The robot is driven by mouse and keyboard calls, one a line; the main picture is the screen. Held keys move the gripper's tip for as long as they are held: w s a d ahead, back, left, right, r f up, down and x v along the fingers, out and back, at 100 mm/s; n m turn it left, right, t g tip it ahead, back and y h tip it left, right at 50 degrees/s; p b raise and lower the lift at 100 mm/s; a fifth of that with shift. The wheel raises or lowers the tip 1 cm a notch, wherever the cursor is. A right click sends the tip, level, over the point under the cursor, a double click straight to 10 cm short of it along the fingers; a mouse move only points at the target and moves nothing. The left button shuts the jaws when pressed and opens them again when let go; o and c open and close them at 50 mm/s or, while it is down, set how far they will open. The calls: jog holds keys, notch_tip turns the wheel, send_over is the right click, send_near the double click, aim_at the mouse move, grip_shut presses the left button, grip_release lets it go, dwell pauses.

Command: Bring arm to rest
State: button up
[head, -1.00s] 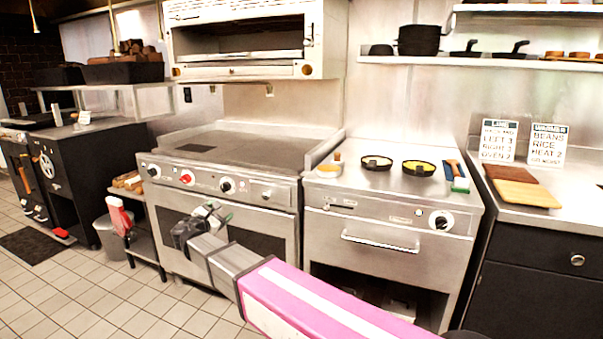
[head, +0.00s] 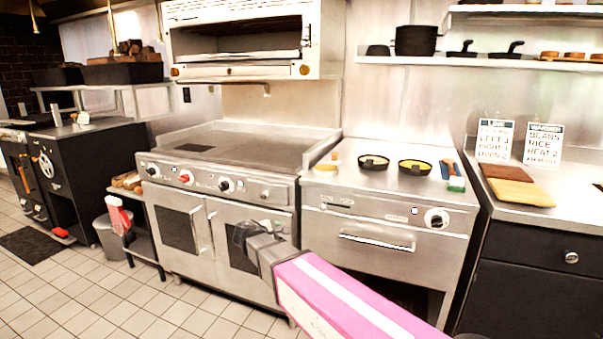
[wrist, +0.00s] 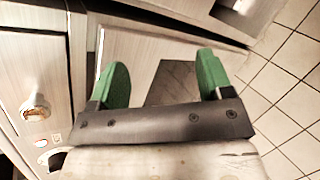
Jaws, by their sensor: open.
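My gripper shows in the wrist view (wrist: 163,84) with its two green fingers spread apart and nothing between them. In the head view my pink arm reaches in from the lower right. Its dark wrist end is in front of the oven doors below the griddle (head: 225,140), and the fingers themselves are hard to make out there. In the wrist view, a steel door front with a dark window lies beyond the fingers, apart from them.
Two small black pans (head: 374,161) (head: 415,167) stand on the steel counter (head: 390,185) right of the griddle. A cutting board (head: 519,193) lies on the right counter. A grey bin (head: 110,236) stands at left. Tiled floor (head: 90,295) is clear at lower left.

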jog(key=s+d+f+m+g+y, duration=0.2)
jog(key=s+d+f+m+g, duration=0.1)
jog(key=d, duration=0.6)
jog(key=s+d+f+m+g+y, duration=0.3)
jog(key=s+d+f+m, duration=0.3)
jog(key=s+d+m, duration=0.2)
jog(key=s+d+f+m+g+y, duration=0.3)
jog(key=s+d+f+m, duration=0.1)
jog(key=d, duration=0.6)
jog(key=s+m, duration=0.1)
jog(key=m, duration=0.1)
jog(key=shift+s+d+f+m+g, duration=0.25)
jog(key=shift+s+f+m+g, duration=0.15)
jog(key=shift+a, duration=0.1)
